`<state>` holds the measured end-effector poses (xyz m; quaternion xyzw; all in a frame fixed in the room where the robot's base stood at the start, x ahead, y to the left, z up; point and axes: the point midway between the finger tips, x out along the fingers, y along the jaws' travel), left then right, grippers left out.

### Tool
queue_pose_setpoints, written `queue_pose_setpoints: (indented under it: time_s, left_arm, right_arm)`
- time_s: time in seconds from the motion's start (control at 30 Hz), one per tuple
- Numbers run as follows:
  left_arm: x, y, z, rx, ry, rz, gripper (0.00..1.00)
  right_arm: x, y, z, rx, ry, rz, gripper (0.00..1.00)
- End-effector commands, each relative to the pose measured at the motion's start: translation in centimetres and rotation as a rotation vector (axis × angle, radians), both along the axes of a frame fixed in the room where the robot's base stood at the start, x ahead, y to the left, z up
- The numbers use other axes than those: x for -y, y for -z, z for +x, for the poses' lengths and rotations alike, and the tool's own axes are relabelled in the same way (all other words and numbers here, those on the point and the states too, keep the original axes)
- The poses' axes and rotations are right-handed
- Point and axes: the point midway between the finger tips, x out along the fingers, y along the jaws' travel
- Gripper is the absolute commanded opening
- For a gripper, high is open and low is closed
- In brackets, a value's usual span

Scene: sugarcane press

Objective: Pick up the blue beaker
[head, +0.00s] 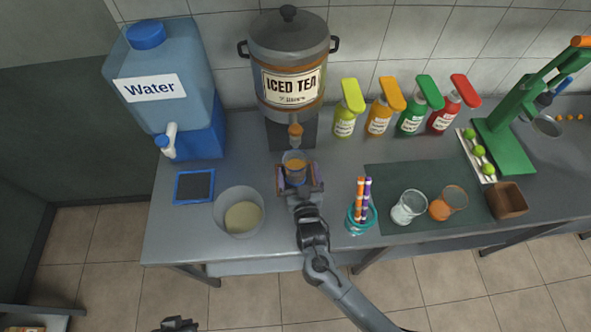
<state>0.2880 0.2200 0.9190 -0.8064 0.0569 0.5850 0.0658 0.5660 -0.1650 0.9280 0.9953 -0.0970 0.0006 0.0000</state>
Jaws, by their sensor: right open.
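A small beaker with a bluish rim and orange-brown contents (294,167) stands upright under the tap of the iced tea dispenser. It is the only bluish beaker I can make out. My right gripper (299,178) is open, with its fingers on either side of this beaker. I cannot tell whether the fingers touch it. The gripper hides the beaker's lower front. A dark part at the bottom edge looks like my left gripper (178,325); it is mostly cut off, far from the beaker.
The iced tea dispenser (289,60) stands right behind the beaker. A water dispenser (165,90), a blue-framed pad (194,186) and a bowl (239,212) are left. A straw holder (361,218), clear beaker (409,207), orange beaker (448,203) and several bottles (379,117) are right.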

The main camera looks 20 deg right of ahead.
Motion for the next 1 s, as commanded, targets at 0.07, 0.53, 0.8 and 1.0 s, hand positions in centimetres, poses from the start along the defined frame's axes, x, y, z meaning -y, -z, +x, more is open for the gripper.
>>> queue_pose_setpoints:
  time_s: [0.07, 0.53, 0.8, 1.0]
  left_arm:
    - [0.0, 0.1, 0.0, 0.0, 0.0, 0.0, 0.0]
    - [0.3, 0.5, 0.0, -0.003, -0.008, -0.012, 0.0]
    - [0.3, 0.5, 0.0, -0.003, -0.008, -0.012, 0.0]
    - [0.2, 0.5, -0.1, -0.003, -0.005, -0.007, 0.0]
  right_arm:
    - [0.1, 0.1, 0.4, 0.0, 0.0, -0.001, 1.0]
    - [1.2, 0.4, 5.0, -0.001, 0.0, -0.001, 1.0]
    - [1.2, 0.4, 5.0, -0.001, 0.0, -0.001, 0.94]
    - [1.2, 0.4, 5.0, -0.001, 0.001, -0.001, 0.63]
